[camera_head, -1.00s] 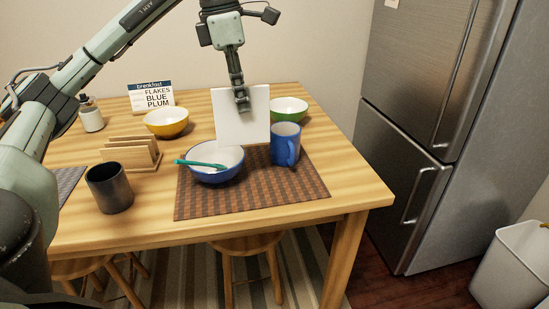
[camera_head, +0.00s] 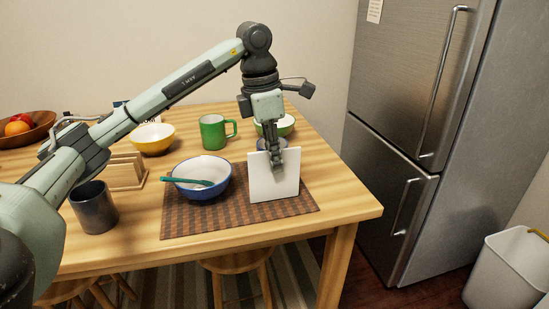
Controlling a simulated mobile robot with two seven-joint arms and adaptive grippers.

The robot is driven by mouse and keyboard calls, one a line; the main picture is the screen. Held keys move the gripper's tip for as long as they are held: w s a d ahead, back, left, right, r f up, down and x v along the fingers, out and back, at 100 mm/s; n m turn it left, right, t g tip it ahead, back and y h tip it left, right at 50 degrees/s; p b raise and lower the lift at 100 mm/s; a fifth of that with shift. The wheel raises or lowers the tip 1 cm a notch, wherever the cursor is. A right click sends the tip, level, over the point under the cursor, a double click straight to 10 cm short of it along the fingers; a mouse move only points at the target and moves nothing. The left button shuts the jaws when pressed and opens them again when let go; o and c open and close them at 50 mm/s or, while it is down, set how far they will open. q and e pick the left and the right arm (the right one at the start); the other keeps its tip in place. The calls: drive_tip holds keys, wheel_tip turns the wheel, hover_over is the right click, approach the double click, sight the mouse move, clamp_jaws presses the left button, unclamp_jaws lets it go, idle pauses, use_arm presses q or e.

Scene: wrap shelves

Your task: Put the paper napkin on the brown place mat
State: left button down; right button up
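The paper napkin (camera_head: 262,187) is a white square sheet, held upright over the right part of the brown place mat (camera_head: 195,221). My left gripper (camera_head: 278,175) is shut on its upper part. The napkin's lower edge shows against the mat; I cannot tell whether it touches. A blue bowl (camera_head: 202,191) with a teal spoon (camera_head: 190,181) stands on the mat, left of the napkin. My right gripper is not in view.
A green mug (camera_head: 212,134), a green bowl (camera_head: 288,127) and a yellow bowl (camera_head: 152,140) stand farther back. A wooden holder (camera_head: 125,173) and a dark cup (camera_head: 93,210) are at the left. The table's right side is clear. A steel fridge (camera_head: 420,130) stands beyond it.

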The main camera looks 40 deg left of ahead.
use_arm(q)
drive_tip(key=shift+f, duration=0.15)
drive_tip(key=c, duration=1.7)
unclamp_jaws()
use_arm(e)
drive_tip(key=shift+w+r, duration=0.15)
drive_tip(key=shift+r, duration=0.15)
use_arm(q)
drive_tip(key=r, duration=0.7)
drive_tip(key=shift+s+a+p, duration=0.3)
drive_tip(key=r, duration=0.1)
drive_tip(key=r+p, duration=0.1)
drive_tip(key=r, duration=0.1)
drive_tip(key=r+p, duration=0.1)
drive_tip(key=r, duration=0.1)
drive_tip(key=shift+s+a, duration=0.25)
drive_tip(key=shift+s, duration=0.1)
drive_tip(key=shift+r, duration=0.15)
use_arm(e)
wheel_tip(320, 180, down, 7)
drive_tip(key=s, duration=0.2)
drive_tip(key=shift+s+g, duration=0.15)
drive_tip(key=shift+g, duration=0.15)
